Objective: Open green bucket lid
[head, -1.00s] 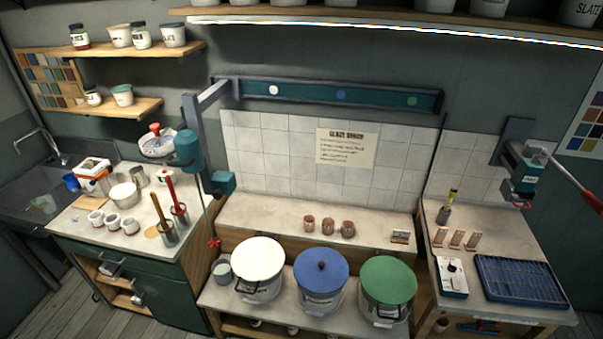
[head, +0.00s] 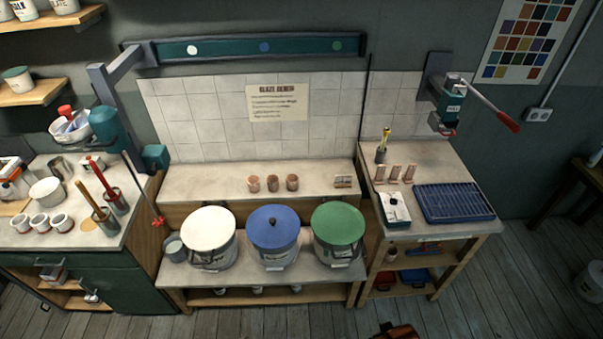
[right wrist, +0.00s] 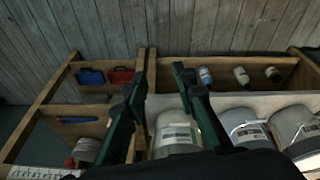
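The green lid (head: 339,223) lies flat on its bucket, the rightmost of three on the low bench in the head view. The bucket's pale side (head: 337,253) shows below it. In the right wrist view, which looks upside down, the bucket nearest the cart (right wrist: 176,135) seems to be the same one; its lid is not visible there. My right gripper (right wrist: 162,78) is open, its dark green fingers wide apart with nothing seen between them. It appears in front of the bench, apart from the bucket. My left gripper is not in view.
A blue-lidded bucket (head: 273,228) and a white-lidded bucket (head: 208,229) stand to the left of the green one. Several clay cups (head: 272,183) sit on the ledge behind. A wooden cart (head: 447,232) stands close on the right. A brownish object (head: 398,331) shows at the bottom edge.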

